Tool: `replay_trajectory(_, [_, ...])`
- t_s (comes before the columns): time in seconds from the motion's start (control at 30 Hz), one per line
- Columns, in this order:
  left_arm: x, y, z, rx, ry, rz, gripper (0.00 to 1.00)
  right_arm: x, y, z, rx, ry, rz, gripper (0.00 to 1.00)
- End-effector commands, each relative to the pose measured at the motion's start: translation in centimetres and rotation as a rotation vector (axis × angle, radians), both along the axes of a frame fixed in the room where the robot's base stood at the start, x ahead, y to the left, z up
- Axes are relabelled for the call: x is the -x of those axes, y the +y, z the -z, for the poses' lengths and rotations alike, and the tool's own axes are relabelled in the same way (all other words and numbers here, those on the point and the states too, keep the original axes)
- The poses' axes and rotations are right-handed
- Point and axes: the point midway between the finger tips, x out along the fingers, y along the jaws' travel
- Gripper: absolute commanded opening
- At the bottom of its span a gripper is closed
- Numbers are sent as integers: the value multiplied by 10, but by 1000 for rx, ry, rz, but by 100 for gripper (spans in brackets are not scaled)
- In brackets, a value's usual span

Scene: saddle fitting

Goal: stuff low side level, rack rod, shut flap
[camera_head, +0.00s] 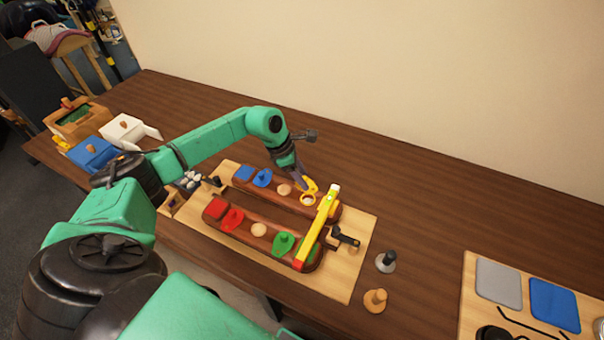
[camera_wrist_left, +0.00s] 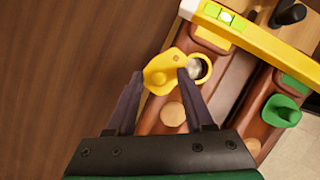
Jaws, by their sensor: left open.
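Two brown padded panels lie side by side on a light wooden board (camera_head: 360,262): the far one (camera_head: 271,191) and the near one (camera_head: 250,238). A yellow level (camera_head: 318,227) lies across their right ends; its green vial (camera_wrist_left: 225,16) shows in the left wrist view. A yellow flap (camera_head: 310,185) on the far panel stands swung aside from a round opening (camera_head: 308,200) with pale material inside, also seen in the wrist view (camera_wrist_left: 196,68). My left gripper (camera_wrist_left: 160,76) is open, its fingertips around the yellow flap (camera_wrist_left: 160,72); contact is unclear. I cannot identify the rod. My right gripper is not in view.
Blue, red and green flaps (camera_head: 284,243) sit along the panels. A black-handled piece (camera_head: 345,238) stands right of the level. A black-topped peg (camera_head: 386,262) and a wooden peg (camera_head: 376,300) stand on the table. Bins (camera_head: 95,153) are at left, a board (camera_head: 480,312) at right.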

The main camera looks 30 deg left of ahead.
Motion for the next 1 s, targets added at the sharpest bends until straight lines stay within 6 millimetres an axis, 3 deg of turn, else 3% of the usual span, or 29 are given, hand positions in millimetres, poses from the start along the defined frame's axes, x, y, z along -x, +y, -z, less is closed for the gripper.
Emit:
replay_trajectory(0.03, [0, 0, 0, 0, 0, 0, 49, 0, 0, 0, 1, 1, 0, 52])
replay_trajectory(0.17, [0, 0, 0, 1, -1, 0, 0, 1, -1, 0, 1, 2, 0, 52])
replay_trajectory(0.63, [2, 0, -2, 1, -2, -55, 0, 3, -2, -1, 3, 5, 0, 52])
replay_trajectory(1.0, [11, -1, -2, 0, -4, -310, 0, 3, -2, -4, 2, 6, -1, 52])
